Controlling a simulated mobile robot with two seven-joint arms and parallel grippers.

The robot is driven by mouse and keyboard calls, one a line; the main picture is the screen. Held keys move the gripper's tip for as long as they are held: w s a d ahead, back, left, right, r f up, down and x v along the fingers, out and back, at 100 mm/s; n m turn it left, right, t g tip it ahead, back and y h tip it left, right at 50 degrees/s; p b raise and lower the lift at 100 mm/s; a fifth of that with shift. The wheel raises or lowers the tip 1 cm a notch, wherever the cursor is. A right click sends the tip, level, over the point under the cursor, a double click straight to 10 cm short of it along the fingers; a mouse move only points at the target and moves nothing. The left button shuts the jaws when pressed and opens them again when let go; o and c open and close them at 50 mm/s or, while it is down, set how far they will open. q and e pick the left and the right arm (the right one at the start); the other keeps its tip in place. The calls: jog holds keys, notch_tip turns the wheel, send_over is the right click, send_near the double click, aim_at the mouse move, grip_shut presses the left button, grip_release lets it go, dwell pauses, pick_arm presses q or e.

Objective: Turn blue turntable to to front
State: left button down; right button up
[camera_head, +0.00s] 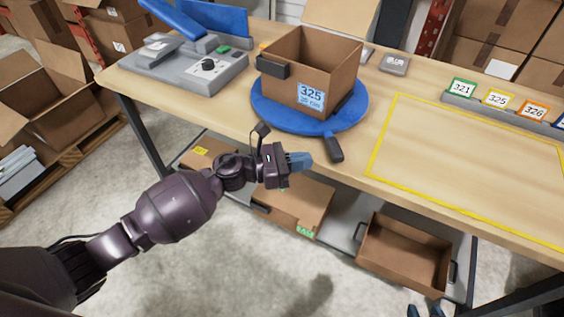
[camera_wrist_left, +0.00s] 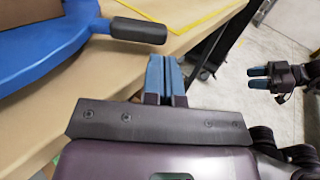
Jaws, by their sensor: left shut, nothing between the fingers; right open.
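In the left wrist view, the turntable (camera_wrist_left: 45,40) and handle (camera_wrist_left: 138,30) are at upper left. My left gripper (camera_head: 303,160) is shut and empty, just left of and below the handle in the head view, apart from it. Its closed blue fingers (camera_wrist_left: 164,72) show in the wrist view. My right gripper (camera_wrist_left: 258,78) is open and empty; only its tips (camera_head: 425,311) show at the head view's bottom.
A grey machine (camera_head: 185,68) with a blue top stands left of the turntable. A yellow outlined area (camera_head: 470,160) on the table's right is clear. Number signs (camera_head: 497,98) stand behind it. Cardboard boxes (camera_head: 405,255) sit on the lower shelf.

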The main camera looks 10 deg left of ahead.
aim_at(334, 158)
pick_arm(q)
jog(key=shift+x, duration=2.4)
jog(key=shift+w+d+r+n+t+y+p, duration=0.1)
jog(key=shift+w+d+n+t+y+p, duration=0.25)
jog(key=shift+d+t, duration=0.35)
jog(key=shift+w+d+n+t+y+p, duration=0.15)
jog(key=shift+d+n+t, duration=0.35)
jog(key=shift+d, duration=0.4)
jog(key=shift+s, duration=0.1)
